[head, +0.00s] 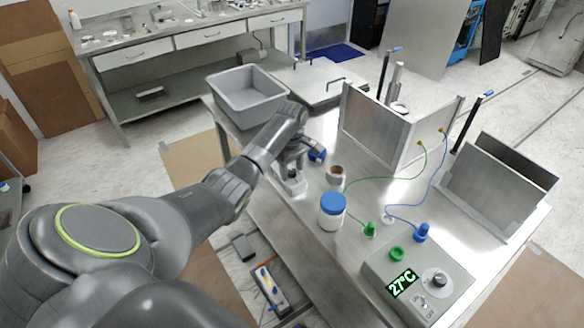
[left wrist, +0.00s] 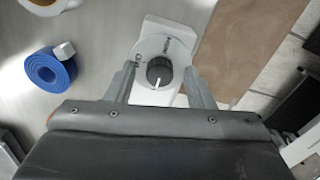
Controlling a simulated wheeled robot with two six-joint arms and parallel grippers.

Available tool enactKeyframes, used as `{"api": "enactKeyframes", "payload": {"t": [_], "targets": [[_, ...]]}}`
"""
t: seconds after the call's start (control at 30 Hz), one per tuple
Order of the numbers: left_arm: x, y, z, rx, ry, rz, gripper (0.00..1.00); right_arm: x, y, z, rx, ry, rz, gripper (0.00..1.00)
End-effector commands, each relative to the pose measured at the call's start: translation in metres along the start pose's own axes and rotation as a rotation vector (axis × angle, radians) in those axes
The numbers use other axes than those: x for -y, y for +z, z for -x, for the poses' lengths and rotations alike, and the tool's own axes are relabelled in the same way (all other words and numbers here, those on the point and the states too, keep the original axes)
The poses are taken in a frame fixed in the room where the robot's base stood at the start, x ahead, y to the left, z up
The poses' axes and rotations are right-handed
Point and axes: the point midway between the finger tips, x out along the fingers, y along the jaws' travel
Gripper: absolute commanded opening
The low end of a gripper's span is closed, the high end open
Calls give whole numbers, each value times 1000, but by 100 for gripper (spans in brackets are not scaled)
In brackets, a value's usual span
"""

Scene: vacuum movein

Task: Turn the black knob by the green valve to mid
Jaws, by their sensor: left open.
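A black knob (left wrist: 159,70) with a white pointer mark sits on a round lettered dial on a white base (left wrist: 160,35); the pointer points toward the bottom of the left wrist view. My left gripper (head: 291,168) is open, its fingers on either side of this knob; whether they touch it I cannot tell. In the head view my gripper hides the knob, and part of the white base (head: 296,188) shows. A green valve (head: 370,229) stands on the bench at the end of a green hose.
A grey bin (head: 236,96) stands behind.

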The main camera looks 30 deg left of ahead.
Motion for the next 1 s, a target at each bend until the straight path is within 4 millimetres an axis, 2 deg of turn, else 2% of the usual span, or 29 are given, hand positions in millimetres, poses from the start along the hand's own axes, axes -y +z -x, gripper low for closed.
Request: {"api": "enactKeyframes", "payload": {"t": [0.3,0.63,1.0], "targets": [[0,0,-2,0,1,-1,47,0,0,0,0,0,0,36],[0,0,-2,0,1,-1,4,0,0,0,-1,0,0,36],[0,0,0,1,-1,-63,4,2,-1,8,-1,-3,-1,36]]}}
